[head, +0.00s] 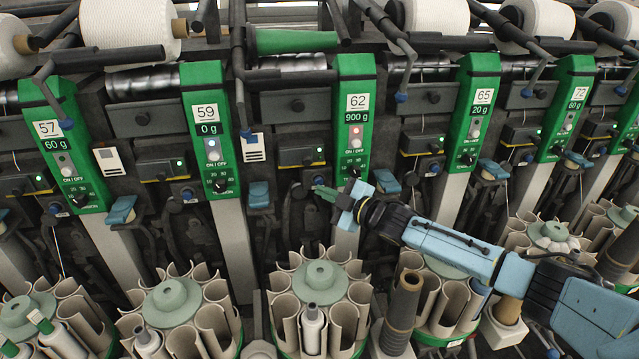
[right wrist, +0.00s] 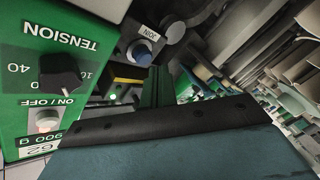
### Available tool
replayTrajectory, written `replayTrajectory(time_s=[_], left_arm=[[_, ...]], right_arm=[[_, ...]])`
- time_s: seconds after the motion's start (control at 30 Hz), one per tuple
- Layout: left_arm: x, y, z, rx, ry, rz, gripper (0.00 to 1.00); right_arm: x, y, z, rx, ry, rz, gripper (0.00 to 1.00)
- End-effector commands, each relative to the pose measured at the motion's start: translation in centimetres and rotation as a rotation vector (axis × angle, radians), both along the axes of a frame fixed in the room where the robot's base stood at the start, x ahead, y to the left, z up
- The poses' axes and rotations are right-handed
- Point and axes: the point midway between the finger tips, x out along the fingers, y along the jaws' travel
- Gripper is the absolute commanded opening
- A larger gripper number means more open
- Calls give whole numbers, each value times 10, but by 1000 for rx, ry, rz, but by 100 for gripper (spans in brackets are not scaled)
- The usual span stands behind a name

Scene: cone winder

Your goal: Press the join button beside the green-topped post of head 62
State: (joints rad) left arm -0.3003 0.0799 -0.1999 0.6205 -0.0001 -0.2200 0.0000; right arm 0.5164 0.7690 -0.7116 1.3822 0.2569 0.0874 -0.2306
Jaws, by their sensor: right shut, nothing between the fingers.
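The green-topped post (head: 353,100) of head 62 shows "62" and "900 g", with a red-lit ON/OFF button. It also shows in the right wrist view (right wrist: 75,25), with its TENSION knob. The join button (right wrist: 140,55) is a blue cap on a grey housing under a JOIN label (right wrist: 138,32). In the head view the join button (head: 319,181) is just left of the post. My right gripper (head: 325,194) is shut and empty, its green fingertips just below the button. In the wrist view its fingers (right wrist: 158,85) point close by the button; contact cannot be told.
Posts of heads 59 (head: 207,115) and 65 (head: 480,110) stand on either side. Dark levers and a blue paddle (head: 386,181) lie near the gripper.

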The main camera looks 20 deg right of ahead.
Motion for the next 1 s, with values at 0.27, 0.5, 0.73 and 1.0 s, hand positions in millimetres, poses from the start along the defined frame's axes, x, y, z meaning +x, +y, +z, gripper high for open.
replayTrajectory(time_s=[0.27,0.5,0.73,1.0], left_arm=[[0,0,-2,0,0,0,36],[0,0,-3,0,0,0,36],[0,0,-3,0,0,0,36],[0,0,-4,0,0,0,36]], right_arm=[[7,-2,0,0,-1,-1,0],[8,-2,0,0,-1,1,0],[9,-2,0,0,0,0,0],[12,-3,0,1,-1,0,0]])
